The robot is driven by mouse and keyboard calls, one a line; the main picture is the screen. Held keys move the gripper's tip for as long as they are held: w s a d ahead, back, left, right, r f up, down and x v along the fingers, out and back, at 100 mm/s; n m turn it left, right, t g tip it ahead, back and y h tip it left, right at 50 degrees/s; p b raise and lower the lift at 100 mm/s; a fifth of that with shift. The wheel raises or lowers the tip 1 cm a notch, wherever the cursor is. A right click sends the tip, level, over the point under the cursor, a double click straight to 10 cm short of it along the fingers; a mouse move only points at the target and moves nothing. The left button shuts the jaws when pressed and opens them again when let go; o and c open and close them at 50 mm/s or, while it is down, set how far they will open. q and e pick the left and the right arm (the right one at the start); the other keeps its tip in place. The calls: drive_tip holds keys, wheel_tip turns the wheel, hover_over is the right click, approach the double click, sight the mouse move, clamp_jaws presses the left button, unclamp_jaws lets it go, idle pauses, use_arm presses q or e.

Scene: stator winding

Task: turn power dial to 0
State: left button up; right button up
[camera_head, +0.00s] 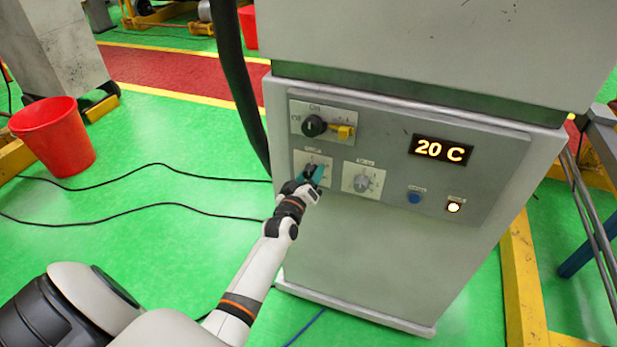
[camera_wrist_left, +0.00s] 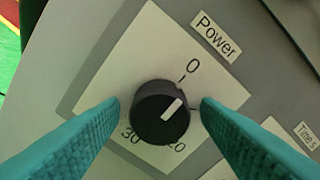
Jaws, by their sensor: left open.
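The power dial (camera_wrist_left: 158,118) is a round black knob on a white square plate (camera_wrist_left: 150,45) labelled Power. Its white pointer line slants to the upper right, clockwise of the tick under the 0 mark. 30 shows at the lower left and 20, partly cut, at the lower right. My left gripper (camera_wrist_left: 160,106) is open, with one teal finger on each side of the knob; I cannot tell whether they touch it. In the head view my left gripper (camera_head: 312,174) is at the panel and mostly hides the dial. My right gripper is not in view.
The grey control panel (camera_head: 385,200) also carries a second dial (camera_head: 362,181), a black switch (camera_head: 314,125) with a yellow part, a blue button (camera_head: 414,197), a lit button (camera_head: 453,207) and a 20 C display (camera_head: 441,150). A black hose (camera_head: 236,80) hangs left of the cabinet.

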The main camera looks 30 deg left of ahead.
use_arm(q)
drive_tip(key=shift+s, duration=0.1)
drive_tip(key=b+v, duration=0.1)
drive_tip(key=v, duration=1)
drive_tip(key=shift+s+b, duration=0.35)
drive_tip(key=shift+s, duration=0.05)
drive_tip(key=shift+f, duration=0.1)
